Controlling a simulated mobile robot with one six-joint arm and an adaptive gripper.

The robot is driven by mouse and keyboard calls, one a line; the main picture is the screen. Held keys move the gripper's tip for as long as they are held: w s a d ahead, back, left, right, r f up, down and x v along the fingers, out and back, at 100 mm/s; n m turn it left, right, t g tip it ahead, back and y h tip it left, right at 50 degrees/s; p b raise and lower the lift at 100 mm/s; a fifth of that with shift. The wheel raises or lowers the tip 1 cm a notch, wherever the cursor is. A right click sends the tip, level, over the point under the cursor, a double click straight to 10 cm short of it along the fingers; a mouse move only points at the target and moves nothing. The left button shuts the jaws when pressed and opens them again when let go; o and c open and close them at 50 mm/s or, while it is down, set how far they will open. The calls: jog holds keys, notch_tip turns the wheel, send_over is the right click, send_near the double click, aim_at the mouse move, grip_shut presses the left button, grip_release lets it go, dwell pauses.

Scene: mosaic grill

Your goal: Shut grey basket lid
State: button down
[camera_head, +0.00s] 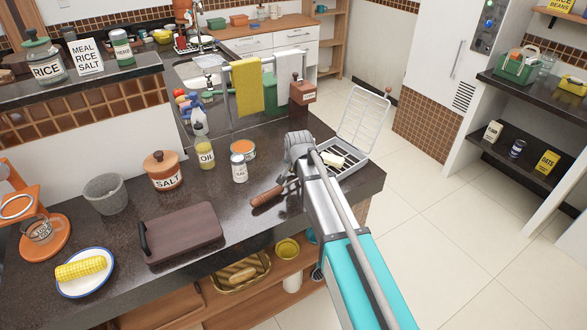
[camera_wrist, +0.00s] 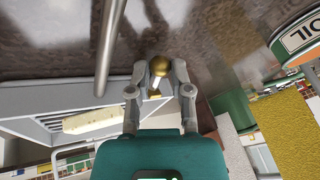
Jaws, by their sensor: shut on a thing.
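The grey basket (camera_head: 350,168) sits at the counter's right corner, with slats and a pale cream block (camera_head: 333,160) in it. Its wire lid (camera_head: 363,118) stands open, tilted up at the back right, with a small brown knob on its upper edge. My gripper (camera_head: 300,143) is at the basket's left side, apart from the raised lid. In the wrist view, its fingers (camera_wrist: 157,85) close around a small gold-brown knob (camera_wrist: 158,66); I cannot tell what it belongs to. The basket's slats (camera_wrist: 45,132) and the cream block (camera_wrist: 90,121) show left of the fingers.
A wooden-handled tool (camera_head: 267,196) lies left of my arm. A white can (camera_head: 239,168), an oil bottle (camera_head: 205,153) and an orange tin (camera_head: 243,149) stand to the left. A brown box (camera_head: 302,92) and a towel rack (camera_head: 228,98) are behind. Open floor lies right.

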jog(key=c, duration=0.6)
grip_release()
jog(key=shift+o, duration=0.2)
jog(key=p+v, duration=1.3)
jog(key=v, duration=0.1)
jog(key=s+d+f+n+g+h+b, duration=0.1)
jog(key=s+d+f+n+g, duration=0.1)
jog(key=s+d, duration=1.4)
jog(key=shift+s+d+f+n+g, duration=0.25)
jog(key=shift+s+d+n+g, duration=0.15)
jog(key=shift+d+n+g, duration=0.75)
jog(key=shift+d+m, duration=0.25)
jog(key=shift+m, duration=0.1)
